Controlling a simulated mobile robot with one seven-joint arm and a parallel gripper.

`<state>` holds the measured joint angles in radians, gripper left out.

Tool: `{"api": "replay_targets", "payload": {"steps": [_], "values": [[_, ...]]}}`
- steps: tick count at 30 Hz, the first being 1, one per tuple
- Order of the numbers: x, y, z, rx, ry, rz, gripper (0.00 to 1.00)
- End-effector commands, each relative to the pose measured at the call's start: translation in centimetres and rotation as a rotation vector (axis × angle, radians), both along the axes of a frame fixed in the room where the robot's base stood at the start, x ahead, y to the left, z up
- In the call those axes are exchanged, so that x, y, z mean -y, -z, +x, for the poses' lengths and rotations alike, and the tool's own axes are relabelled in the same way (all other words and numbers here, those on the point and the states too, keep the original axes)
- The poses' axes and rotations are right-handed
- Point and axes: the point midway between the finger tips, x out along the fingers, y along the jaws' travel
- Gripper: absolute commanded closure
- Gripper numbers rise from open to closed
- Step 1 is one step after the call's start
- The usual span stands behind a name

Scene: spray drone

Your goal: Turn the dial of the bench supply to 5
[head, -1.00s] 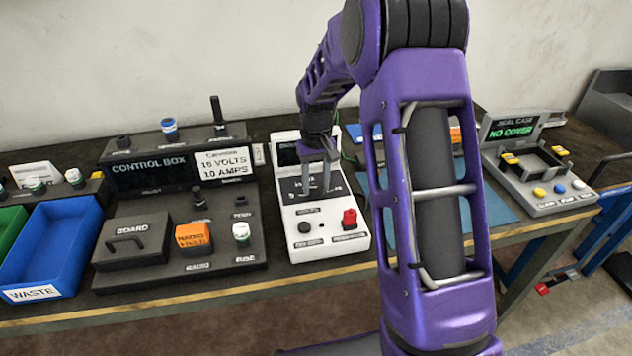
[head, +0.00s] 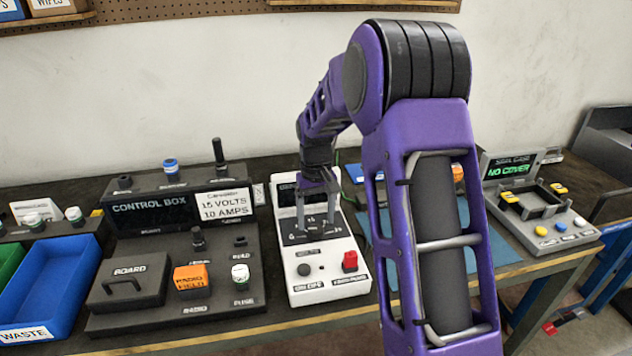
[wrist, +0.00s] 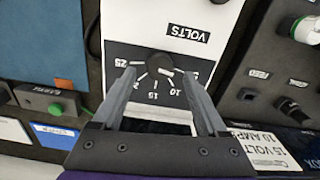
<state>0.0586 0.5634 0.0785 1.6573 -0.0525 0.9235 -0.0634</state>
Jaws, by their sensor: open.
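The bench supply (head: 325,289) is a white box with a black dial panel, at the middle of the bench in the head view. In the wrist view its round black dial (wrist: 159,63) sits on a white-marked scale, seen upside down, with 25, 15 and 10 readable. Which number the dial points to is too small to tell. My gripper (head: 316,232) is over the panel, pointing down. In the wrist view my gripper (wrist: 158,76) is open, one finger on each side of the dial, with gaps showing. In the head view the dial is hidden behind the gripper.
The control box (head: 150,208) stands close on the left, with a board cover and an orange block (head: 191,278). A red button (head: 350,261) sits at the supply's front right. A grey seal case (head: 545,232) stands farther right. A blue waste bin (head: 50,280) is far left.

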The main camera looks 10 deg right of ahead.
Motion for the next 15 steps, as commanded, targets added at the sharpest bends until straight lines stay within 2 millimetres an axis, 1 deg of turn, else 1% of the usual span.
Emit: {"api": "replay_targets", "payload": {"steps": [1,9,12,15], "values": [[0.0,-1.3,0.1,0.006,0.0,0.001,0.24],[0.0,-8.0,0.1,0.006,-0.001,0.0,0.24],[0.0,-10.4,0.1,0.006,-0.001,0.0,0.24],[0.0,-12.3,0.1,0.005,-0.001,0.0,0.24]]}}
